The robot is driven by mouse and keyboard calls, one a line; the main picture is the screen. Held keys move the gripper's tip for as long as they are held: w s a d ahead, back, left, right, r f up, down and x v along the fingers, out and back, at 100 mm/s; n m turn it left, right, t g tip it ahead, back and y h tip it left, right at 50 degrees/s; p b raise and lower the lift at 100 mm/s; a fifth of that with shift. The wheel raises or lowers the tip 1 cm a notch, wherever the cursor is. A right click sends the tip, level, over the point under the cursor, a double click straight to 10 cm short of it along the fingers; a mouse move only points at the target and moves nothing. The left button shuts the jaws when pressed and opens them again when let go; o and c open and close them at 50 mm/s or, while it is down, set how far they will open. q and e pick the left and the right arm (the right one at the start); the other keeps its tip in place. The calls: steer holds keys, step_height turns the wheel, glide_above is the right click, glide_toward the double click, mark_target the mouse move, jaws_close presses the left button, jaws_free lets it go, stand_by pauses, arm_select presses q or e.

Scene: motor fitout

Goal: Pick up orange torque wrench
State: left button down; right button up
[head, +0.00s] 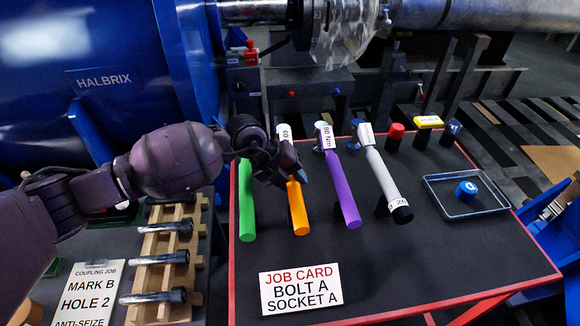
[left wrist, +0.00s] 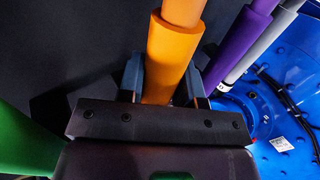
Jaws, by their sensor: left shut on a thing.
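The orange torque wrench (head: 298,210) lies on the black-topped table, between a green wrench (head: 246,205) and a purple wrench (head: 341,185). My left gripper (head: 286,176) is over the upper part of its orange handle and hides some of it. In the left wrist view, the orange handle (left wrist: 172,58) stands between the two fingers of my left gripper (left wrist: 166,80), which is shut on it. I cannot tell whether the wrench is off the table. My right gripper is not in view.
A grey wrench (head: 385,180) lies right of the purple one. A tray (head: 440,196) holds a blue socket (head: 466,190). A job card (head: 301,288) is at the table's front. A wooden rack (head: 150,250) with bolts stands left, near the blue HALBRIX machine (head: 110,50).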

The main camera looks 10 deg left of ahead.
arm_select(q)
steer(key=shift+r, duration=0.1)
step_height(320, 180, up, 20)
steer(key=p, duration=0.3)
steer(key=shift+p, duration=0.3)
steer(key=c, duration=1.5)
jaws_free()
jaws_close()
